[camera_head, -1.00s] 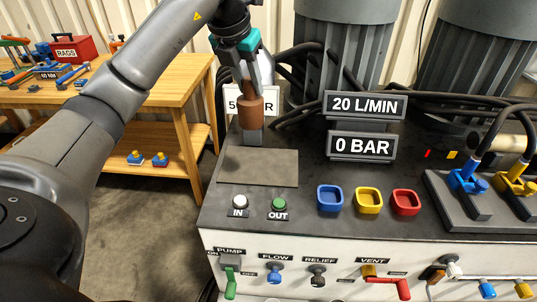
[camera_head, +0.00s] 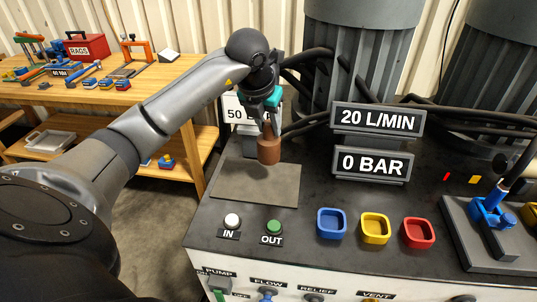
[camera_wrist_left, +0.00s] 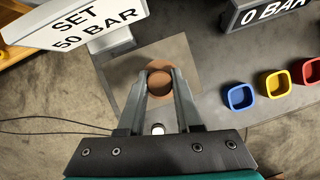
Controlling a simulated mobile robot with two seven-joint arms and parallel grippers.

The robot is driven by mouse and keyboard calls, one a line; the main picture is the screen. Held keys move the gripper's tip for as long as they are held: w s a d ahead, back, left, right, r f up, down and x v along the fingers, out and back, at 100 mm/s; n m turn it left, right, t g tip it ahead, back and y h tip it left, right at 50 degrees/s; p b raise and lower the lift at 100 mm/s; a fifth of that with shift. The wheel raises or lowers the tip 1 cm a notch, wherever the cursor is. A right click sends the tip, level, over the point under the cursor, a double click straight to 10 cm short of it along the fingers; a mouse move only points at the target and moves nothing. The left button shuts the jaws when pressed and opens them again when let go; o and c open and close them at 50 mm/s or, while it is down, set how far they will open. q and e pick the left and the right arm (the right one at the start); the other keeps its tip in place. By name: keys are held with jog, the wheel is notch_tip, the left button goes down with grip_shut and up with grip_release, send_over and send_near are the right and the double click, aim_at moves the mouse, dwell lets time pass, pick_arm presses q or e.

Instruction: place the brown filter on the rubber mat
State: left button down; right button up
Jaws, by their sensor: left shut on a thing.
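The brown filter (camera_head: 269,150) is a short cylinder with a narrower neck. My left gripper (camera_head: 268,124) is shut on its upper part and holds it upright, over the back part of the rubber mat. Whether its base touches the mat is hard to tell. In the left wrist view the filter (camera_wrist_left: 160,82) sits between the two fingers (camera_wrist_left: 160,88). The rubber mat (camera_head: 240,190) is a flat dark grey-brown square on the bench top; it also shows in the left wrist view (camera_wrist_left: 122,74). My right gripper is not in view.
The SET 50 BAR sign (camera_head: 240,112) stands just behind the mat. The IN button (camera_head: 232,221) and OUT button (camera_head: 274,227) are in front. Blue (camera_head: 331,223), yellow (camera_head: 375,228) and red (camera_head: 417,232) trays stand to the right, with the 0 BAR display (camera_head: 372,163) behind.

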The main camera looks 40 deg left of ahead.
aim_at(269, 153)
pick_arm(q)
notch_tip(269, 153, down, 8)
jog(key=shift+f, duration=0.1)
dwell(0.4)
jog(key=c, duration=0.6)
grip_release()
jog(key=shift+b, duration=0.3)
jog(key=p+v, duration=0.1)
jog(key=v, duration=1.1)
